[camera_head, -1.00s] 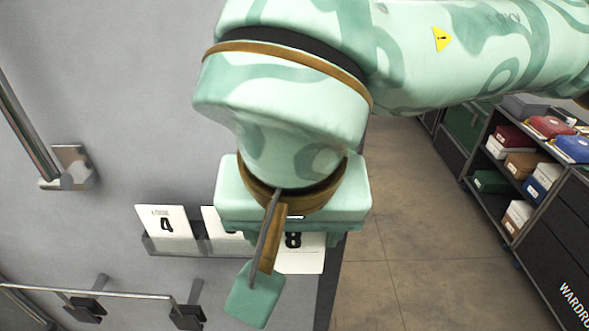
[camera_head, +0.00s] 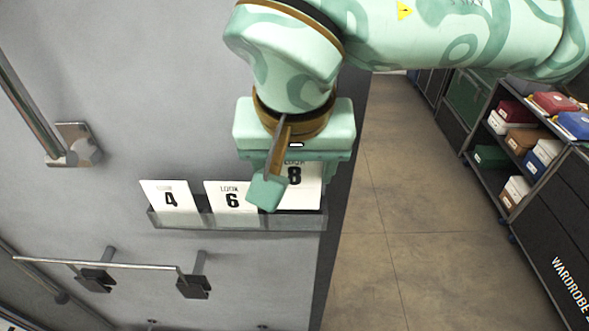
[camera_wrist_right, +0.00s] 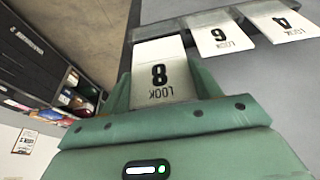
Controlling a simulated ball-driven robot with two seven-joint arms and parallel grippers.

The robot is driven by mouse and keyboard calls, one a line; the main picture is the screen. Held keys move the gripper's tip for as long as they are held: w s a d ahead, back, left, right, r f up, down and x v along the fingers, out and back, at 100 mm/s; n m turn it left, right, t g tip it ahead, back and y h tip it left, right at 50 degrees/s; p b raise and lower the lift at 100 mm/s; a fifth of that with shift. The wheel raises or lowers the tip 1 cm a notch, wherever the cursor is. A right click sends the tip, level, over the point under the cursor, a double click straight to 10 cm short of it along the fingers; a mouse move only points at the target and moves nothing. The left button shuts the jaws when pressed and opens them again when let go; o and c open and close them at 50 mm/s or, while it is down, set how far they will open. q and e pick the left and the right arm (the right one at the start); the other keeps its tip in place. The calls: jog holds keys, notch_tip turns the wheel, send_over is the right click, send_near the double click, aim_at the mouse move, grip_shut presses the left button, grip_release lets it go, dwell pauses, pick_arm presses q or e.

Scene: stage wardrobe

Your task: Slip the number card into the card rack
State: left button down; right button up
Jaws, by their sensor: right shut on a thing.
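The white number card marked 8 (camera_head: 303,188) is upright at the right end of the grey card rack (camera_head: 240,221) on the wall. Its lower edge appears to be behind the rack's front lip. My right gripper (camera_head: 292,168) is above it, shut on its upper part. In the right wrist view the card 8 (camera_wrist_right: 160,76) sits between the fingers, its far edge at the rack (camera_wrist_right: 185,22). Cards marked 4 (camera_head: 169,197) and 6 (camera_head: 230,198) stand in the rack to the left. My left gripper does not show.
A metal rail (camera_head: 95,264) on dark brackets runs below the rack, and a steel bar (camera_head: 30,100) is at upper left. Shelves with coloured boxes (camera_head: 520,137) stand at the right, beyond open floor (camera_head: 390,220).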

jog(key=shift+b+x, duration=1.8)
jog(key=shift+x, duration=0.75)
jog(key=shift+s, duration=0.1)
jog(key=o, duration=1)
